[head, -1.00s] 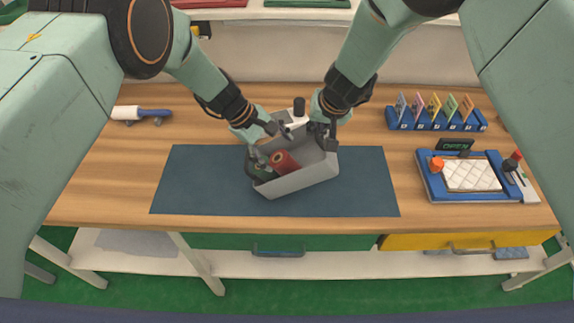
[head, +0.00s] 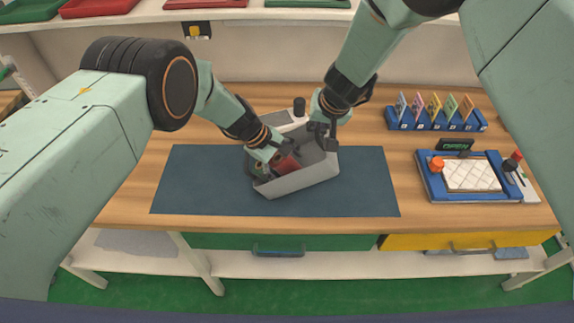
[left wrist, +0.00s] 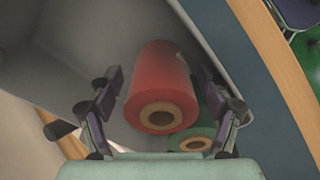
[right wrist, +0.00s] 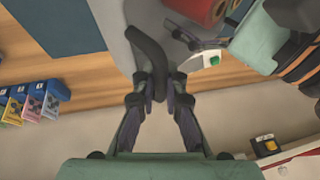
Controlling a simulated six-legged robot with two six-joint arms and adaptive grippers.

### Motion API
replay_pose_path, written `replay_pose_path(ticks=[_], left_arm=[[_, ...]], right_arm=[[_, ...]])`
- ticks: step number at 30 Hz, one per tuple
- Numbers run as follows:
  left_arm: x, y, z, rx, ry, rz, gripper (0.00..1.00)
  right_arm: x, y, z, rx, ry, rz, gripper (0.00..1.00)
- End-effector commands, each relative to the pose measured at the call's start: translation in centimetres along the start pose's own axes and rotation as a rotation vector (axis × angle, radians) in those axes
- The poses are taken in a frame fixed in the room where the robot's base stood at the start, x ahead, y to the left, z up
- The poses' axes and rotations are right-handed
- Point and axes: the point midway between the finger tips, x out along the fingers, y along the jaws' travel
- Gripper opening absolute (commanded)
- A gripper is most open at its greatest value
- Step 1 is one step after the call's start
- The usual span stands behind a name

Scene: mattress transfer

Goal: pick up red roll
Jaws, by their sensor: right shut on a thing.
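The red roll (head: 286,164) lies inside a grey bin (head: 305,181) on the blue mat. In the left wrist view the red roll (left wrist: 158,75) shows its tan core end, between the two spread fingers of my left gripper (left wrist: 158,100). That gripper (head: 279,156) is open and reaches into the bin; contact with the roll cannot be told. My right gripper (head: 326,134) is shut on the bin's dark handle (right wrist: 148,50) at the bin's back right.
The blue mat (head: 200,185) is clear on both sides of the bin. A blue rack of coloured cards (head: 436,118) stands at the back right. A blue tray with a white quilted pad (head: 472,175) lies at the right.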

Motion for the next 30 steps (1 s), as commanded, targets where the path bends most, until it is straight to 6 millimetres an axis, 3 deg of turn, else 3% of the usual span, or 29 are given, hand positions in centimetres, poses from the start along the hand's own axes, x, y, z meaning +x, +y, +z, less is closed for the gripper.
replay_pose_path(ticks=[22,30], left_arm=[[-0.05,0.04,-0.01,0.000,0.000,0.001,0.12],[-0.31,0.22,0.06,0.001,0.001,0.002,0.11]], right_arm=[[-0.02,-0.03,-0.03,0.001,0.001,0.000,0.00],[-0.01,-0.02,-0.02,0.001,0.000,0.000,0.00]])
